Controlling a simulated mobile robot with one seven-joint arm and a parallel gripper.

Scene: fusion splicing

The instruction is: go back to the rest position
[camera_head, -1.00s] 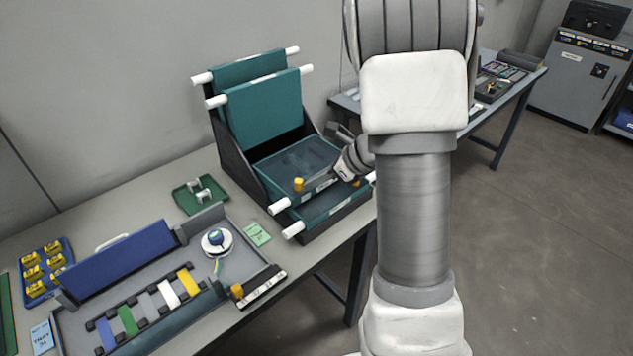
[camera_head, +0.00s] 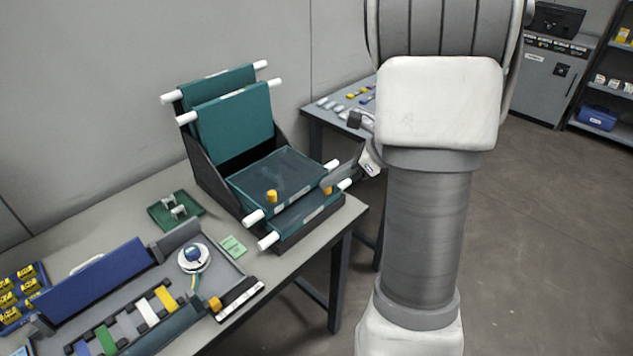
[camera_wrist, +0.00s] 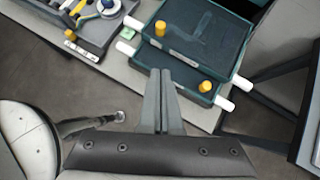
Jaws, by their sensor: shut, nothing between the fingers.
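My gripper is shut and empty. In the wrist view its two fingers (camera_wrist: 161,88) lie together, pointing toward the front edge of the teal trays. In the head view my gripper (camera_head: 345,175) is partly hidden behind my arm, at the right end of the teal tray rack. The upper teal tray (camera_head: 285,172) and the lower teal tray (camera_head: 310,211) are each fitted with a yellow knob and white rod ends. Both trays also show in the wrist view, the upper one (camera_wrist: 190,40) above the fingertips. I cannot tell the exact gap between fingertips and tray.
A grey work tray (camera_head: 120,284) with coloured strips and a white round spool (camera_head: 194,258) lies at the left on the table (camera_head: 75,220). A green holder (camera_head: 160,217) stands behind it. A second table (camera_head: 318,116) is at the back. The floor (camera_head: 560,230) at right looks clear.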

